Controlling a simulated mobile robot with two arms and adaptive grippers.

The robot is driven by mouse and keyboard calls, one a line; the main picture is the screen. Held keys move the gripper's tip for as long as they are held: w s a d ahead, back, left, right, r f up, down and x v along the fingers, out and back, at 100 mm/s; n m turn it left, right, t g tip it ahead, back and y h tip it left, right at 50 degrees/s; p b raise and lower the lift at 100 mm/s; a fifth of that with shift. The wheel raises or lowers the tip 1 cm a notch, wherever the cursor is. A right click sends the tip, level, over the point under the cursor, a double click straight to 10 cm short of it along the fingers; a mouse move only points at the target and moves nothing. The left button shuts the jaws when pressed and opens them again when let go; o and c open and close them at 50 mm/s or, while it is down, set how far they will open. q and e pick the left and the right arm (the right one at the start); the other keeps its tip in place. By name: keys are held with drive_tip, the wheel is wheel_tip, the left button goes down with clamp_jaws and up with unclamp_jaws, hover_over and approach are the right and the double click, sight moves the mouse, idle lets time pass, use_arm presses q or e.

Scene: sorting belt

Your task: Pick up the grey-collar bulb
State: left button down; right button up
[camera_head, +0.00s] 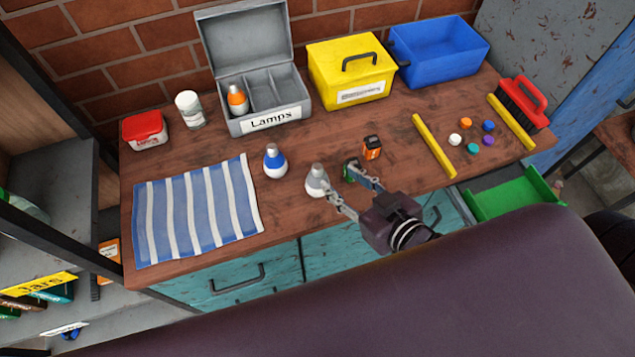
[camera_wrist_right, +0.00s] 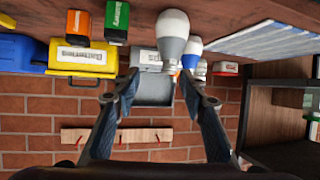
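The grey-collar bulb (camera_head: 317,180) stands on the wooden bench, left of my right gripper (camera_head: 343,181). In the right wrist view, the bulb (camera_wrist_right: 172,30) shows large, with a white globe and grey collar, beyond the gap between the fingertips (camera_wrist_right: 161,78). My right gripper is open and empty. One finger is close to the bulb; I cannot tell if it touches. The other is beside a green battery (camera_head: 350,168). A blue-collar bulb (camera_head: 275,160) stands to the left. An orange-collar bulb (camera_head: 238,99) stands in the grey Lamps box (camera_head: 290,125). My left gripper is not in view.
An orange battery (camera_head: 372,147) stands behind the right gripper. A striped cloth (camera_head: 197,210) lies at left. A yellow box (camera_head: 325,88) and blue bin (camera_head: 440,50) stand at the back. Yellow bars (camera_head: 433,145), bottle caps and a red brush (camera_head: 522,100) are at right.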

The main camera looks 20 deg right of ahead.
sight(319, 168)
drive_tip(key=shift+w+a+y, duration=0.4)
drive_tip(key=shift+w+a, duration=0.5)
drive_tip(key=shift+w, duration=0.2)
drive_tip(key=shift+w+a+f+p, duration=0.15)
drive_tip(key=shift+w+a+p, duration=0.05)
drive_tip(key=shift+w+p, duration=0.3)
drive_tip(key=x, duration=0.4)
drive_tip(key=shift+a+f+p, duration=0.15)
drive_tip(key=shift+p, duration=0.25)
drive_tip(key=shift+c, duration=0.6)
clamp_jaws()
